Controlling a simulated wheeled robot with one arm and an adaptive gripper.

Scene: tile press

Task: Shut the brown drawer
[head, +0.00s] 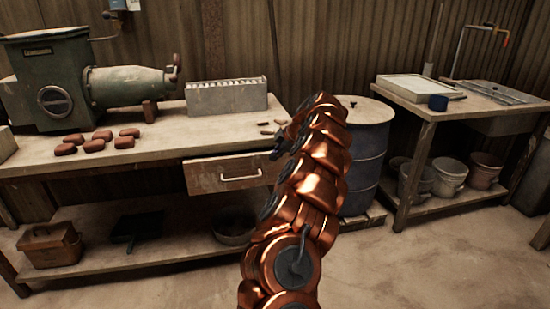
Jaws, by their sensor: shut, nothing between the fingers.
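The brown drawer (208,180) is under the right part of the workbench, with a pale bar handle on its front. Its front appears to stand out a little from the bench edge; how far is hard to tell. My arm rises through the middle of the view and bends over toward the bench. My gripper (277,153) is small and dark, shut and empty, by the upper right end of the drawer front. I cannot tell whether it touches the drawer. The drawer's right end is partly hidden behind my gripper and arm.
The workbench (160,140) carries a green machine (50,85), several brown blocks (95,145) and a grey slotted box (226,97). A blue barrel (368,150) stands right of my arm. A lower shelf (110,265) holds a brown toolbox (50,246). Floor at the lower right is clear.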

